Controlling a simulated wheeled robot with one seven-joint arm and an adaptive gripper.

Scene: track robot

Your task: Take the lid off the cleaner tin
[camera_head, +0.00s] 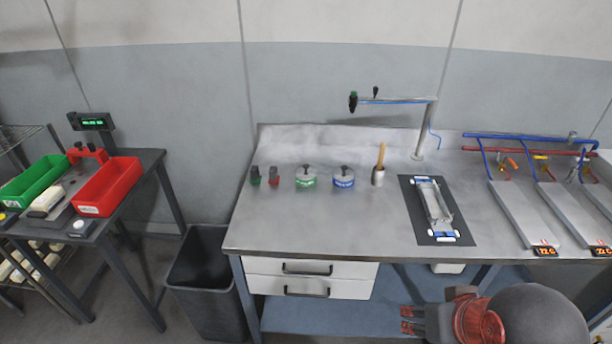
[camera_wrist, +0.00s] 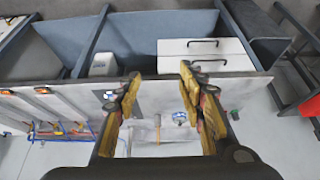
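Two round grey tins with dark-knobbed lids stand side by side on the steel bench. One tin has a green label (camera_head: 306,178), the other a blue label (camera_head: 343,178). Both lids appear seated. The label text is too small to read, so I cannot tell which is the cleaner tin. In the wrist view the blue-labelled tin (camera_wrist: 179,117) shows between my fingers, well beyond them; the green-labelled one is not clearly seen there. My gripper (camera_head: 407,320) is low in front of the bench, away from both tins. Its fingers (camera_wrist: 160,76) are spread apart and empty.
Metal trays (camera_head: 525,212) stand right. A bin (camera_head: 205,290) is left.

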